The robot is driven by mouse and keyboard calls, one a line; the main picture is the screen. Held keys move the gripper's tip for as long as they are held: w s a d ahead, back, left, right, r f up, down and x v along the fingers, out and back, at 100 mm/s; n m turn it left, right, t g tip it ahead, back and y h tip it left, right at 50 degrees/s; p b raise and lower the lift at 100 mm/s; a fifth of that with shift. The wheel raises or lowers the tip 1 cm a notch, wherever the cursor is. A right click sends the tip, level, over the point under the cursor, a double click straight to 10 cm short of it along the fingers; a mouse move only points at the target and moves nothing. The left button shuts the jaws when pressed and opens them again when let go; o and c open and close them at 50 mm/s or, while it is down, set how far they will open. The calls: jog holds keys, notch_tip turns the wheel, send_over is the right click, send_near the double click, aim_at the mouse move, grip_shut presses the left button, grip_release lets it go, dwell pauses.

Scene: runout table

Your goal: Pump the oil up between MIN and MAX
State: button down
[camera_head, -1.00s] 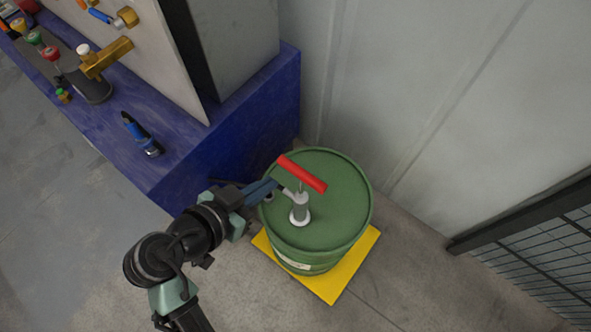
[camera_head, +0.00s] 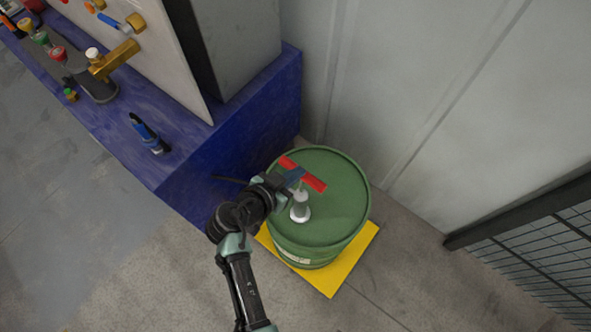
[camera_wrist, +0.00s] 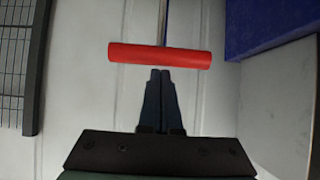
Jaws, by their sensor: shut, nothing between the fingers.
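A green drum (camera_head: 340,205) stands on the floor with a white-grey hand pump (camera_head: 300,208) on its lid. The pump's red T-handle (camera_head: 316,184) sits above the pump body. My gripper (camera_head: 297,175) is at the handle in the head view and covers its middle. In the wrist view the red handle (camera_wrist: 160,55) lies crosswise just beyond my fingertips (camera_wrist: 160,72), with its thin rod behind it. The fingers are together with nothing between them. No MIN or MAX marks can be made out.
The drum stands on a yellow mat (camera_head: 335,280). A blue bench (camera_head: 230,150) with a blue-black tool (camera_head: 150,135) is at the left. A grey wall (camera_head: 420,100) is behind, and a mesh fence (camera_head: 545,250) is at the right.

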aim_at(300, 188)
jog(key=shift+f, duration=0.15)
notch_tip(300, 188, down, 10)
jog(key=b, duration=1.1)
jog(key=shift+s, duration=0.15)
